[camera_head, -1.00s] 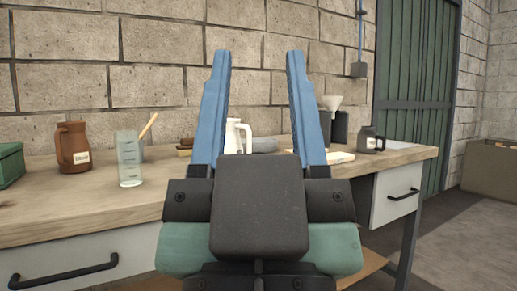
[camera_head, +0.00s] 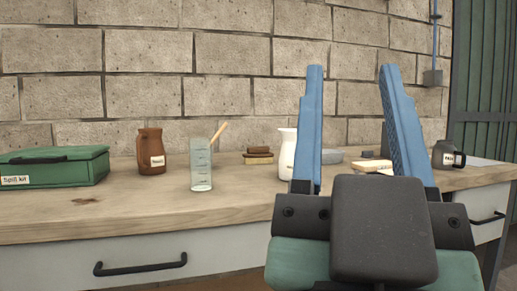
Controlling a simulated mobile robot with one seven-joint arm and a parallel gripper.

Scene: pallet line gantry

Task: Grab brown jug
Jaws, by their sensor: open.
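The brown jug (camera_head: 151,152) stands upright on the workbench, left of centre, with a pale label on its front. Its handle side is at the left. My gripper (camera_head: 348,72) is open and empty, with its two blue fingers pointing up and spread apart. It is well to the right of the jug and nearer to the camera, not touching it. The fingers partly hide a white jug (camera_head: 288,155) and things behind them.
A clear measuring beaker (camera_head: 201,170) with a wooden stick stands just right of the brown jug. A green spill kit case (camera_head: 55,168) lies to the left. Brown blocks (camera_head: 258,155), a grey bowl (camera_head: 331,156) and a dark mug (camera_head: 445,155) are further right. The workbench (camera_head: 120,215) front is mostly clear.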

